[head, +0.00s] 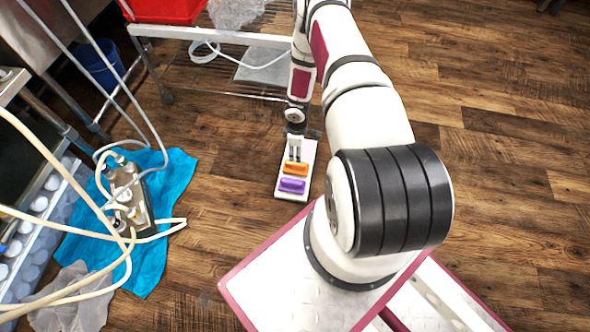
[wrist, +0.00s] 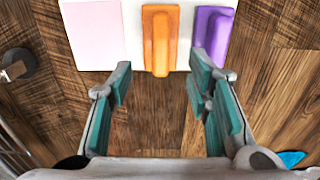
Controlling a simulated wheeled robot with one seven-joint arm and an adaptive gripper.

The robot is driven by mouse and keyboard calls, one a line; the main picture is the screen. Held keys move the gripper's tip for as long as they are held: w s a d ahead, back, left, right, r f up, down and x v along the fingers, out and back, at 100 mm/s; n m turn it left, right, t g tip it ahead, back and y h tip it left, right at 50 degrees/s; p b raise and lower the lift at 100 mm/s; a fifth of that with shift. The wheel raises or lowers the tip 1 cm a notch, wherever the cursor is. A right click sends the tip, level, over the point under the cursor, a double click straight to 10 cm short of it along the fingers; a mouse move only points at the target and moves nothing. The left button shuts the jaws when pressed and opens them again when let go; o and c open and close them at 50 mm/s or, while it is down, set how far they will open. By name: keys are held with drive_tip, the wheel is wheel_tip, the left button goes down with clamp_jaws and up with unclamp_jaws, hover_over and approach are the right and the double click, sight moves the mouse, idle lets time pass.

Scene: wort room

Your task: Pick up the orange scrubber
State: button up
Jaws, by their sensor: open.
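The orange scrubber (head: 295,168) lies on a white tray (head: 281,189) on the wooden floor. In the wrist view the orange scrubber (wrist: 160,40) is at top centre, with a raised ridge along its length. A purple scrubber (head: 292,186) lies beside it on the same tray; it also shows at the right in the wrist view (wrist: 213,30). My gripper (head: 294,158) is over the tray close to the orange scrubber. In the wrist view my gripper (wrist: 160,80) is open and empty, its teal-padded fingers on either side of the scrubber's line. Whether a finger touches the tray cannot be told.
A pale pink block (wrist: 93,35) sits left of the orange scrubber. A metal rack (head: 225,70) stands behind the tray. A blue cloth (head: 150,265) with a hose-fitted device (head: 128,190) lies to the left. Floor right of my arm is clear.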

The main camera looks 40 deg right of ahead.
sight(296, 167)
wheel_tip(296, 167, down, 10)
drive_tip(key=b, duration=0.4)
drive_tip(key=shift+a+r, duration=0.1)
drive_tip(key=shift+r, duration=0.15)
clamp_jaws()
